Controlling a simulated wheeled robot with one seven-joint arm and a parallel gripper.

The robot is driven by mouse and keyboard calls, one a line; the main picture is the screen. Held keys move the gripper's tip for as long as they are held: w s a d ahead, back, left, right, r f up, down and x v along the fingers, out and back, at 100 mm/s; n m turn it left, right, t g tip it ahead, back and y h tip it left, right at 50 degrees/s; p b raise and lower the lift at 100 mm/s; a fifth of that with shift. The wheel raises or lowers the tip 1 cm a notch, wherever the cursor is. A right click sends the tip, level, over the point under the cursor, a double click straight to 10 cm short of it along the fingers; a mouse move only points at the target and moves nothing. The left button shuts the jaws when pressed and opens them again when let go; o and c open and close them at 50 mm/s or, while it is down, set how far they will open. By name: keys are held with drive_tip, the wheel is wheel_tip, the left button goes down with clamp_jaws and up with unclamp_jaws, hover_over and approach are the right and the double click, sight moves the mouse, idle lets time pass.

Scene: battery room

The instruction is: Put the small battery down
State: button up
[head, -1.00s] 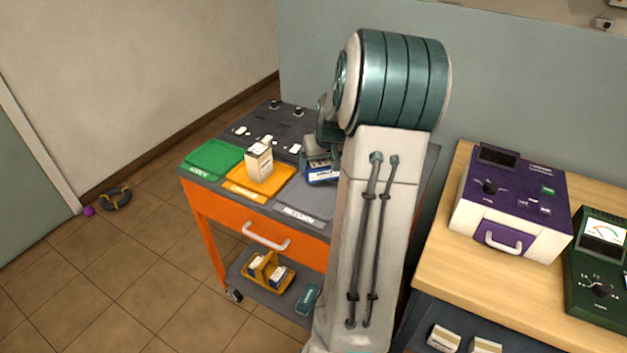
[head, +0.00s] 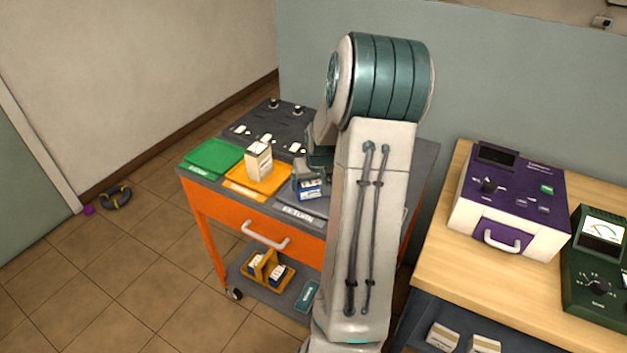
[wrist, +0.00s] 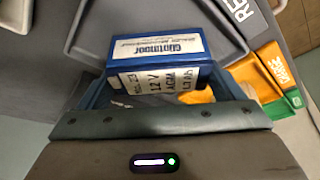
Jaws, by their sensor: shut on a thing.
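The small battery (head: 311,190) is blue with a white label, and it also shows large in the wrist view (wrist: 155,48). My gripper (head: 306,176) is shut on it, with a jaw on either side in the wrist view (wrist: 165,85). The battery is over the grey tray marked RETURN (head: 287,209) on the cart's top. I cannot tell whether its underside touches the tray. My arm hides the tray's right part in the head view.
On the orange cart (head: 225,215), a cream battery (head: 258,162) stands on the orange tray (head: 236,184). The green tray (head: 212,157) beside it is empty. A wooden bench (head: 440,265) to the right holds a purple-and-white tester (head: 510,205) and a green meter (head: 597,270).

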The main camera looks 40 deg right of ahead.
drive_tip(key=o, duration=1.2)
drive_tip(key=shift+r, duration=0.1)
drive_tip(key=v, duration=1.1)
drive_tip(key=s+a+r+n, duration=0.1)
drive_tip(key=s+a+r, duration=0.1)
drive_tip(key=a, duration=0.6)
drive_tip(key=s+a+r+n, duration=0.1)
drive_tip(key=s+a+r, duration=0.1)
drive_tip(key=a, duration=0.6)
drive_tip(key=s+a+n, duration=0.1)
drive_tip(key=s+a, duration=0.3)
drive_tip(key=s+a+y, duration=0.1)
drive_tip(key=s+a, duration=0.2)
drive_tip(key=a, duration=0.1)
drive_tip(key=s+a+n+g, duration=0.1)
drive_tip(key=s+a, duration=0.3)
drive_tip(key=shift+s+n+y, duration=0.3)
drive_tip(key=shift+y, duration=0.1)
